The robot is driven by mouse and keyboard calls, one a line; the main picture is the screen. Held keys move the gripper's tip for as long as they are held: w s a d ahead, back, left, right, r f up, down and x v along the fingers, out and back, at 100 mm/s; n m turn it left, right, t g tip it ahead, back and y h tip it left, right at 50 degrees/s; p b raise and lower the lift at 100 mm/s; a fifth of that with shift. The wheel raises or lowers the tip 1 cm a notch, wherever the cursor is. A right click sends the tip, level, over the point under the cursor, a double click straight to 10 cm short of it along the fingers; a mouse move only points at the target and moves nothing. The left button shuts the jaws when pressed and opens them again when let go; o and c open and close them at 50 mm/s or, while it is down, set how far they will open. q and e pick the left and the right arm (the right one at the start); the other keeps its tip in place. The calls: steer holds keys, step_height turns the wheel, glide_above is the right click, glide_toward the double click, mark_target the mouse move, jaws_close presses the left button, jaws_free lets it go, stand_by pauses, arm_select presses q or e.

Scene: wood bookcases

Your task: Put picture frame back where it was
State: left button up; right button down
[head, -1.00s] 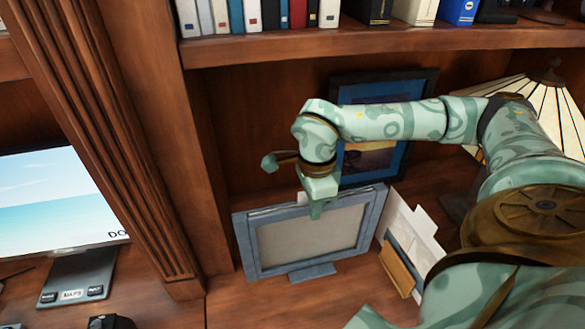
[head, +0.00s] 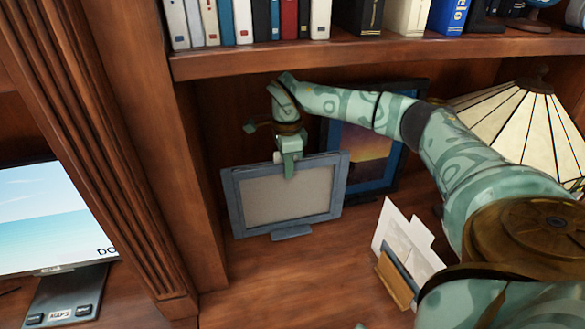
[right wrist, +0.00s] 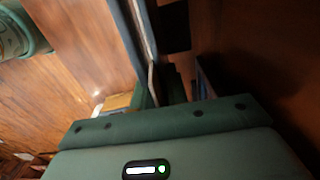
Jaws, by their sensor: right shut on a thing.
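The picture frame (head: 240,200) is grey-blue with a blank beige panel and a small foot at its bottom edge. It stands nearly upright in the lower bookcase compartment, slightly tilted in the head view. In the right wrist view, the frame (right wrist: 128,35) shows edge-on as a thin strip above the gripper body. I cannot tell whether the foot touches the shelf. My left gripper is not in view.
A blue-matted picture (head: 376,165) leans at the back, partly behind my right arm. A lamp (head: 530,125) stands at the right. A letter holder with papers (head: 405,250) is at front right. Books (head: 245,20) fill the shelf above. The front shelf surface (head: 290,285) is clear.

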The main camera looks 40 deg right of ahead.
mark_target(286, 181)
steer(key=f, duration=0.2)
steer(key=w+f+b, duration=0.1)
steer(key=f, duration=0.1)
steer(key=w+d+f+b, duration=0.1)
steer(key=f, duration=0.2)
steer(key=shift+w, duration=0.1)
steer(key=shift+r, duration=0.1)
stand_by(0.4)
steer(key=c, duration=1.4)
jaws_free()
step_height(286, 181, up, 7)
steer(key=shift+r+p, duration=0.2)
steer(key=shift+p, duration=0.65)
